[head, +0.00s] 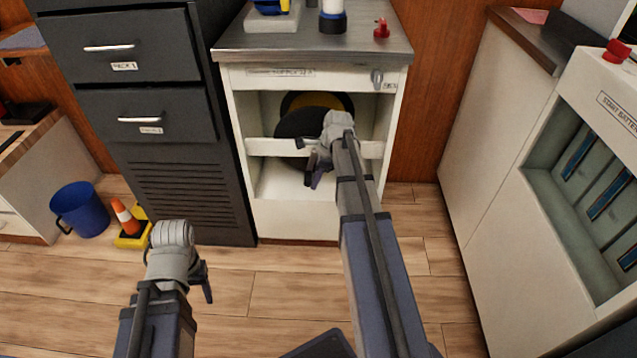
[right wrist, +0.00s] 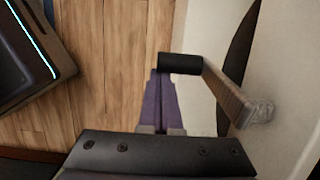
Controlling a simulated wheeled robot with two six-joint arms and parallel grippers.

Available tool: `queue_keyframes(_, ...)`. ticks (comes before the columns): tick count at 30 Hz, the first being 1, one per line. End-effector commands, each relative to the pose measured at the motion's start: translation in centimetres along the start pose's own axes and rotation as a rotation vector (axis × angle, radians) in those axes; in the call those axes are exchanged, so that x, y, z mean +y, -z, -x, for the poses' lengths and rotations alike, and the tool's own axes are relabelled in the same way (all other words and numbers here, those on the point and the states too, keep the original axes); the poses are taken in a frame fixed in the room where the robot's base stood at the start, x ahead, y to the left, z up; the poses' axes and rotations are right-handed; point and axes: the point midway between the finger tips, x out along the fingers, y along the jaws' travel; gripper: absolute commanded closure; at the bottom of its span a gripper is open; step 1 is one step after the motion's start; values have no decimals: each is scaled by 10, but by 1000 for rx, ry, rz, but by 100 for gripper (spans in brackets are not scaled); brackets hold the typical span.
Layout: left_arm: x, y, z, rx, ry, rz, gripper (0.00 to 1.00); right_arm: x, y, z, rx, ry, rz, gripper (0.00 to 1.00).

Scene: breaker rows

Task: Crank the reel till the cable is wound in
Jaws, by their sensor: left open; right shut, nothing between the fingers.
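The reel, a dark round disc (head: 298,124) with a yellow ring behind it, sits inside the open bay of a white cabinet. My right gripper (head: 316,180) is in front of it and hides part of it. In the right wrist view, the crank arm (right wrist: 226,90) runs from a grey hub to a black handle grip (right wrist: 180,63). My right gripper (right wrist: 160,80) is shut and empty, its tips close to the grip; I cannot tell whether they touch. My left gripper (head: 207,286) is open and empty above the floor. I cannot make out the cable clearly.
The white cabinet (head: 295,218) has a cross rail at the bay and items on its grey top. A dark drawer cabinet (head: 150,150) stands left. A blue bucket (head: 80,210) and orange cone (head: 125,215) stand on the floor. A battery cabinet (head: 510,220) is right.

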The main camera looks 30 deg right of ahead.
Motion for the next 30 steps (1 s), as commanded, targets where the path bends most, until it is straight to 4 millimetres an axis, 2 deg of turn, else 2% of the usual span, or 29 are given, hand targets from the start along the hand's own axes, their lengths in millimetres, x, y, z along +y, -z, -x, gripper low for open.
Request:
queue_keyframes(10,3,2,-34,0,0,7,42,0,-19,-10,-325,1,-1,100)
queue_keyframes(20,7,4,-72,2,0,12,42,0,-40,-8,-631,2,-1,100)
queue_keyframes(24,7,4,-66,2,0,12,42,0,-50,3,-671,1,2,100)
queue_keyframes(30,6,4,-59,1,0,12,42,0,-59,7,-669,0,3,100)
